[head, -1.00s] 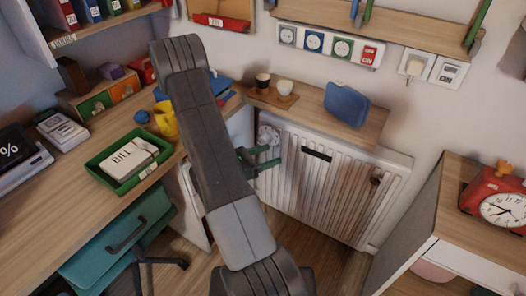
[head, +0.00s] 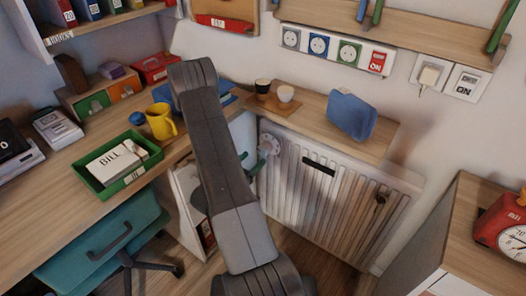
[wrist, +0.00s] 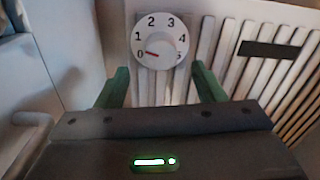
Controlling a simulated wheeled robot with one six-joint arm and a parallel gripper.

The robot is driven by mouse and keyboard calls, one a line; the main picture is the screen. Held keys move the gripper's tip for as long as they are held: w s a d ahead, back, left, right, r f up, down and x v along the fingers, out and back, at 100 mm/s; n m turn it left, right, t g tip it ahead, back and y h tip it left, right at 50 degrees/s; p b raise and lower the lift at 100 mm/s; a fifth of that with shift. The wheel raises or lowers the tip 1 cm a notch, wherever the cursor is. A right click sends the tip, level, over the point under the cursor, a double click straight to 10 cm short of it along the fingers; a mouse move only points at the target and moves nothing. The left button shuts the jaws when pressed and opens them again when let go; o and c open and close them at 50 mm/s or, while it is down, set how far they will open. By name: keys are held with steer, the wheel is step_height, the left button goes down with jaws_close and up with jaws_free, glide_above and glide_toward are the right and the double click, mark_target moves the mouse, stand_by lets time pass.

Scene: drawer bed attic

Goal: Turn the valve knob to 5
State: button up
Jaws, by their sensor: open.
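The valve knob (wrist: 160,42) is a round white dial on the radiator, with numbers around it and a red pointer at 0. In the head view the knob (head: 268,143) is at the radiator's upper left corner. My gripper (wrist: 160,69) is open, its two green fingers apart below the left and right sides of the dial in the wrist view. Nothing is between the fingers except the view of the dial's lower edge and the radiator behind. I cannot tell whether the fingertips touch the knob. In the head view my arm hides most of the gripper.
The white ribbed radiator (head: 325,195) stands under a wooden shelf (head: 300,112) with cups and a blue bag (head: 351,111). A desk (head: 75,165) with a green tray (head: 122,186) is at left. A cabinet with a red clock (head: 505,228) is at right.

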mark_target(261, 152)
steer(key=x, duration=0.7)
steer(key=c, duration=1)
